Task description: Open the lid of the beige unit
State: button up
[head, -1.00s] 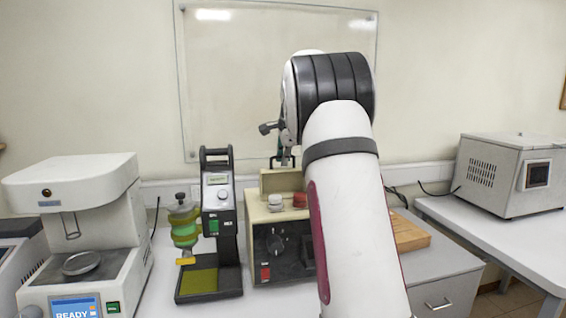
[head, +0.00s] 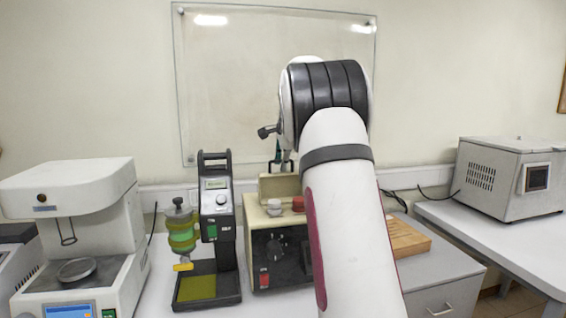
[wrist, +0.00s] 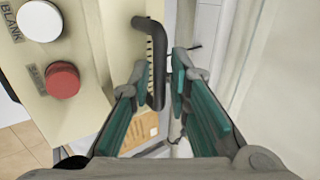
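The beige unit (head: 254,231) stands on the bench in the middle of the head view, partly hidden by my arm. A white knob and a red knob sit on its top. Its beige lid panel (head: 279,187) shows behind the knobs. In the wrist view the unit's top (wrist: 85,115) is at the left, with a dark bent handle (wrist: 157,65) beside it. My gripper (wrist: 167,82) is open, its teal-padded fingers on either side of the handle's lower part. The left finger looks very close to the handle; I cannot tell if it touches. In the head view the fingertips are mostly hidden.
Left of the unit stand a black tester (head: 217,225) and a green-and-yellow vessel (head: 183,232). A white machine (head: 75,190) is at the far left. A wooden block (head: 408,237) lies to the right. A grey box (head: 505,180) stands on another table. A clear panel hangs behind.

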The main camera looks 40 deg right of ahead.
jog(key=v, duration=1.2)
dwell(0.3)
